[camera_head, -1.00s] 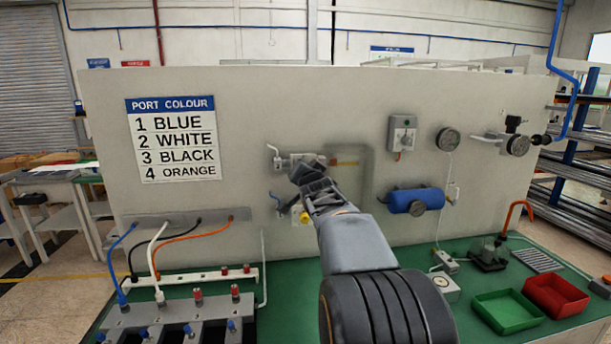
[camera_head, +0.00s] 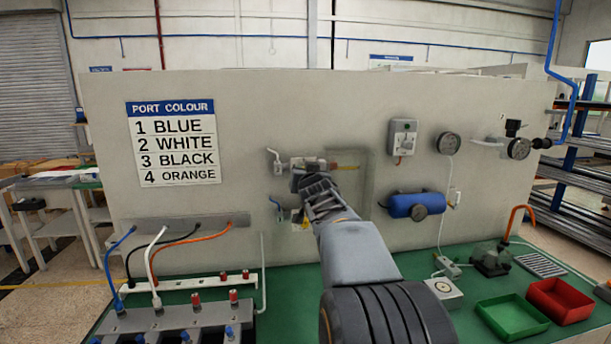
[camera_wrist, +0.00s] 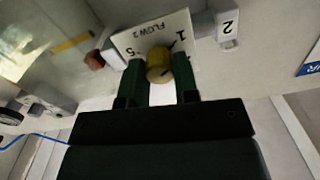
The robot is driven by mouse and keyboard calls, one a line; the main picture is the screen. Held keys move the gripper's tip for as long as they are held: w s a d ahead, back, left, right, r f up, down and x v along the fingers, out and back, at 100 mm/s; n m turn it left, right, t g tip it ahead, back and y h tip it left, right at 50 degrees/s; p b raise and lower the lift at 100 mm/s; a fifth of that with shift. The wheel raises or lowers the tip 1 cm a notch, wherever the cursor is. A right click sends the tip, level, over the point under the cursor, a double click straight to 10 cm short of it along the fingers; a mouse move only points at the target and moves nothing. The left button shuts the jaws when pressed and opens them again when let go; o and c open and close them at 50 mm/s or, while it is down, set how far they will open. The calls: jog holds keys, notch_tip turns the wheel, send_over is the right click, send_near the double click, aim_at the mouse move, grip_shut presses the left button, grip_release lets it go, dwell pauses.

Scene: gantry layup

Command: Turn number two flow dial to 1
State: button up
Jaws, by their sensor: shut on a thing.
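The number two flow dial is a yellow round knob (camera_wrist: 158,66) on a white plate (camera_wrist: 150,38) marked FLOW 2 in the wrist view. The plate shows a 1 on the right and a 5 on the left. My gripper (camera_wrist: 159,72) has its two green fingers on either side of the knob, shut on it. A dark mark shows on the knob, but I cannot tell surely which figure it points to. In the head view my gripper (camera_head: 312,184) is at the panel and hides the knob.
A white tag with a 2 (camera_wrist: 228,29) sits beside the plate. The port colour sign (camera_head: 176,142) is on the panel's left. Green (camera_head: 512,330) and red (camera_head: 562,316) trays lie on the bench.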

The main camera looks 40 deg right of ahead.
jog(key=o, duration=0.9)
jog(key=shift+p+v, duration=0.75)
jog(key=shift+v, duration=6.15)
